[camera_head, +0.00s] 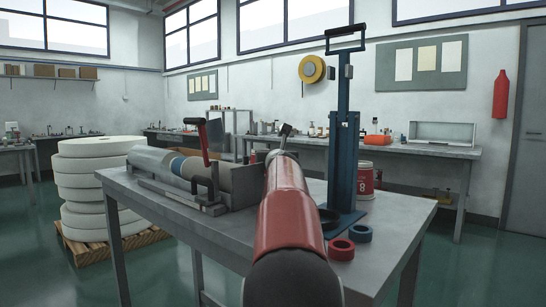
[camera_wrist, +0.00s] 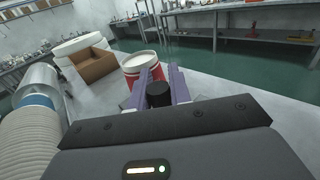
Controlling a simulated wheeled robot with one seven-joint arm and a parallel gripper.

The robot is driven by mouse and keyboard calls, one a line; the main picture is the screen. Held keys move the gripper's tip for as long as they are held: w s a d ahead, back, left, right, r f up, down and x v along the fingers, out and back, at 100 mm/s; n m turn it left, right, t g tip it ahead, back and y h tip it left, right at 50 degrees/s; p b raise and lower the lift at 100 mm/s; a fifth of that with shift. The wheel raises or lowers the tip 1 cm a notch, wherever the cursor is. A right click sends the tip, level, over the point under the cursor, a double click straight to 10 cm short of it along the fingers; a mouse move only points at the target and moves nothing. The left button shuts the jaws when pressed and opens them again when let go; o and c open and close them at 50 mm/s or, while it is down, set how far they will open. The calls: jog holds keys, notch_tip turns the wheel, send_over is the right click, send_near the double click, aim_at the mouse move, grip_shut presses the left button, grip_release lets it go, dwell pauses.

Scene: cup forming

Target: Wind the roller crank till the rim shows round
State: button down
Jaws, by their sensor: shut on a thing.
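In the wrist view my gripper (camera_wrist: 160,88) has its two purple fingers closed on a short black knob (camera_wrist: 158,95). I cannot see how the knob joins the roller crank; in the head view my red arm covers that place. In the wrist view a ribbed pale cylinder (camera_wrist: 28,140) with a blue band shows at the left. I cannot make out the rim's shape.
A blue upright press (camera_head: 343,145) stands right of my arm, with a red ring (camera_head: 341,250) and a blue ring (camera_head: 360,233) before it. A red and white can (camera_wrist: 140,68) stands beyond my fingers. The table's (camera_head: 395,235) right front part is clear.

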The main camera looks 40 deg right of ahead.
jog(key=c, duration=1.3)
grip_release()
jog(key=shift+s+y, duration=0.1)
jog(key=shift+y, duration=0.2)
